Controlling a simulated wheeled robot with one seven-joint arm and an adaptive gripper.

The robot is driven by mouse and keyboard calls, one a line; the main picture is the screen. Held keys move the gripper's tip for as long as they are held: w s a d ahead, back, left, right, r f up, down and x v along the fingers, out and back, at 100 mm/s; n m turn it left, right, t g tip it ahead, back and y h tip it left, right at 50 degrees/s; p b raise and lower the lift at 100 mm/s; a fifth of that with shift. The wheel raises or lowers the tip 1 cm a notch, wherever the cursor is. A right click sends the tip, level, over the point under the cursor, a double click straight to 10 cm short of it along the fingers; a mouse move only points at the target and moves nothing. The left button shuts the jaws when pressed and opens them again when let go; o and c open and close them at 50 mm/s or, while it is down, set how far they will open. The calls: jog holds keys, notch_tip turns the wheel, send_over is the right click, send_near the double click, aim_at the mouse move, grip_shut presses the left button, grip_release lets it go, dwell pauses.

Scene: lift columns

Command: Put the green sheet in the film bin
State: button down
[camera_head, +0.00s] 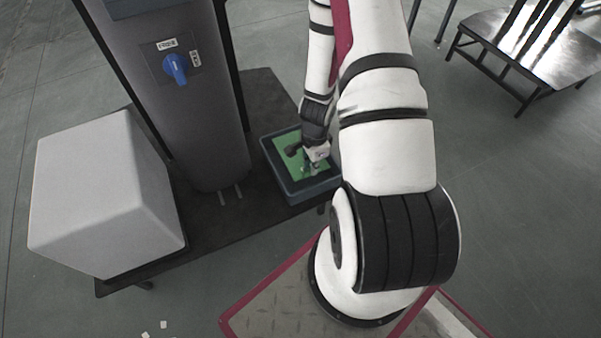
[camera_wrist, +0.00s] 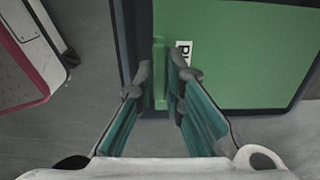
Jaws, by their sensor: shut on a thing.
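The green sheet (camera_head: 291,160) lies flat inside a shallow dark blue-grey tray (camera_head: 314,190) on the dark bench. It also shows in the wrist view (camera_wrist: 235,60), with a white label partly hidden by a finger. My gripper (camera_head: 311,170) reaches down into the tray. In the wrist view my gripper (camera_wrist: 160,75) is shut on a narrow upright green strip along the sheet's left edge. I cannot tell whether the strip is part of the sheet. I see no marking that names the tray or any container as the film bin.
A dark column (camera_head: 195,110) with a blue knob (camera_head: 175,68) stands on the bench (camera_head: 235,225), left of the tray. A large pale grey box (camera_head: 95,195) sits at the bench's left end. Floor at right is clear.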

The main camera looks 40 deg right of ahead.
jog(key=shift+f+b, duration=1.35)
jog(key=shift+f, duration=2.45)
jog(key=shift+f, duration=0.2)
jog(key=c, duration=1.9)
grip_release()
jog(key=shift+c, duration=0.2)
jog(key=shift+r, duration=0.1)
jog(key=shift+r, duration=0.1)
